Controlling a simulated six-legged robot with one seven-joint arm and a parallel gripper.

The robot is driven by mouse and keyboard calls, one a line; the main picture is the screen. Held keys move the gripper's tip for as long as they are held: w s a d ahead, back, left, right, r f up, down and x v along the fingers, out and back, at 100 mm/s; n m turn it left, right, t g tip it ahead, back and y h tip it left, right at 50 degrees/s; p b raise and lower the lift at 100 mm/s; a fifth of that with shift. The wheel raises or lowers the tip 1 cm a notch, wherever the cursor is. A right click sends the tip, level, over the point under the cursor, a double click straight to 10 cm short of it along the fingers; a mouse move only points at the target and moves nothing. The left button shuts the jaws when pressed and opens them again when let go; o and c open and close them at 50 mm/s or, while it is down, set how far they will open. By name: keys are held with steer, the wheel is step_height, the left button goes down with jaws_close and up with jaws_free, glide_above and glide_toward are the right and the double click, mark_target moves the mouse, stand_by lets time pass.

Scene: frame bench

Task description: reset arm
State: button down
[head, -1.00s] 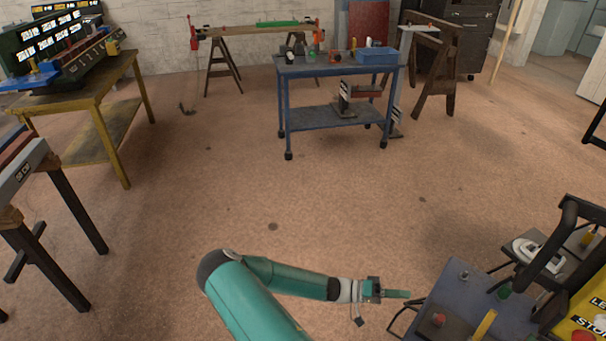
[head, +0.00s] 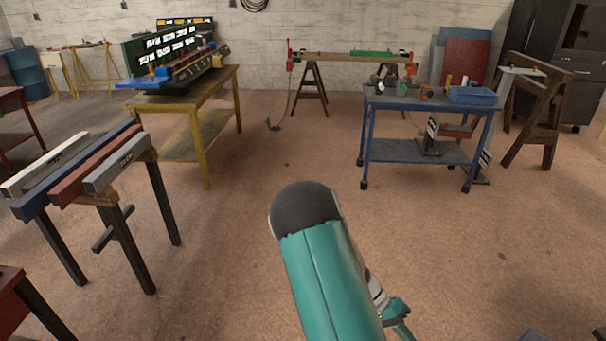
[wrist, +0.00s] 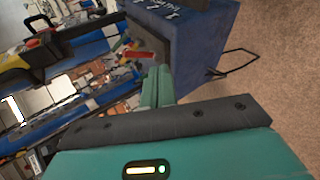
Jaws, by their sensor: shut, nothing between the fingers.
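My gripper (wrist: 158,88) shows in the wrist view with its two teal fingers together and nothing between them. Beyond the fingertips is a blue box-like cart (wrist: 195,45) with pale writing on its side. I cannot tell if the fingers touch it; they overlap it in the picture. In the head view my teal arm rises from the bottom middle and bends at a dark rounded joint. The lower arm goes down behind it, so the gripper is mostly hidden there.
A blue wheeled table (head: 420,151) with a blue bin (head: 473,95) stands at the right. A yellow table (head: 207,150) and a trestle with coloured beams (head: 97,165) stand at the left. The brown floor (head: 240,240) between them is clear.

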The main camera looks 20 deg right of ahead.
steer(key=w+a+r+n+t+y, duration=0.2)
steer(key=a+r+n+t+y, duration=0.3)
steer(key=a+r, duration=0.55)
steer(key=w+a+r+n+t, duration=0.3)
steer(key=a+r+t, duration=0.4)
steer(key=r, duration=0.6)
steer(key=s+a+r+n+t, duration=0.3)
steer(key=s+a+r+n, duration=0.1)
steer(key=a+r, duration=0.3)
steer(key=shift+s+r+t+y, duration=0.3)
steer(key=shift+s+r+y, duration=0.1)
steer(key=shift+s+r, duration=0.5)
steer(key=shift+a, duration=0.1)
